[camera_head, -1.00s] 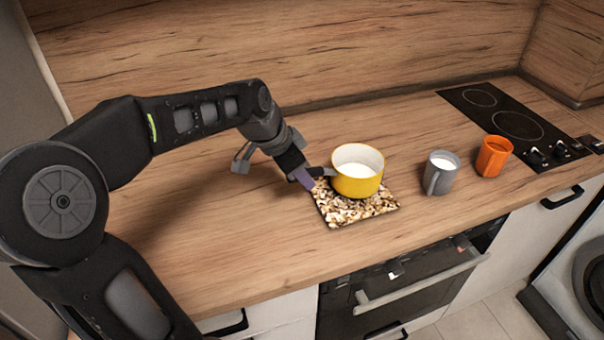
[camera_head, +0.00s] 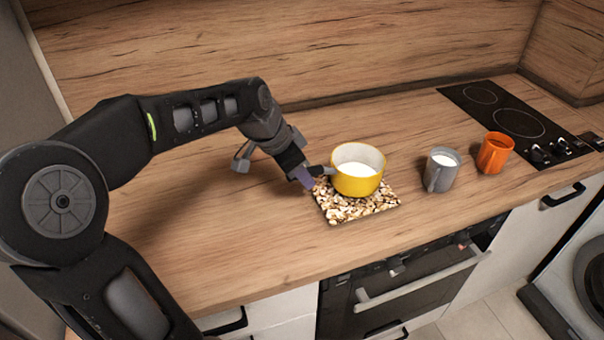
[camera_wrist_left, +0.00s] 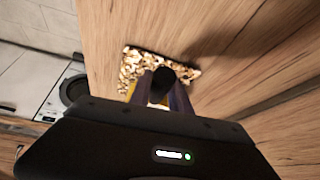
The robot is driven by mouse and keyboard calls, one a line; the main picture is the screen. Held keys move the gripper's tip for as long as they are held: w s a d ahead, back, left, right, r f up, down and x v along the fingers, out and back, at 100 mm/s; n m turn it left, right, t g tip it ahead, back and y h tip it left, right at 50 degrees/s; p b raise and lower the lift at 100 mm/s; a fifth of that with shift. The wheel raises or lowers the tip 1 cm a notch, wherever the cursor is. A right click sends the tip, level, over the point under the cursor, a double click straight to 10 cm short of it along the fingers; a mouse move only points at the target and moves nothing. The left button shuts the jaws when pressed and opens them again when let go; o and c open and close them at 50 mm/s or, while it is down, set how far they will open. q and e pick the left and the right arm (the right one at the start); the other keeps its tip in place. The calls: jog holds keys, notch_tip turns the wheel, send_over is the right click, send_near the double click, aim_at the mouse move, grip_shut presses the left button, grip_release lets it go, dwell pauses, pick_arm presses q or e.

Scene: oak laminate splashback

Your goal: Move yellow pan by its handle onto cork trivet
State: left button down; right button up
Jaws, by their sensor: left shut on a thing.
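The yellow pan (camera_head: 356,181), with white inside, stands upright over the cork trivet (camera_head: 341,212), a square mottled brown and cream mat. From these views I cannot tell whether its base touches the trivet. The pan's dark handle (camera_head: 320,170) points left. My left gripper (camera_head: 307,177) is shut on this handle at the trivet's left edge. In the left wrist view, the fingers (camera_wrist_left: 161,90) close around the dark handle, the trivet (camera_wrist_left: 188,73) shows beyond, and most of the pan is hidden. My right gripper is not in view.
A grey mug (camera_head: 440,172) and an orange mug (camera_head: 494,153) stand right of the pan. A black hob (camera_head: 515,122) lies farther right. An oven (camera_head: 400,290) is below the counter's front edge. The wooden counter (camera_head: 230,240) is clear in front and left of the trivet.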

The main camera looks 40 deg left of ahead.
pick_arm(q)
jog(key=shift+f+b, duration=0.5)
dwell(0.8)
jog(key=c, duration=1.1)
grip_release()
jog(key=shift+f, duration=0.1)
jog(key=shift+s+a, duration=0.1)
jog(key=shift+s, duration=0.1)
jog(key=s+a, duration=0.1)
jog(key=s, duration=0.1)
jog(key=s+a+b, duration=0.1)
jog(key=s, duration=0.3)
jog(key=shift+a, duration=0.4)
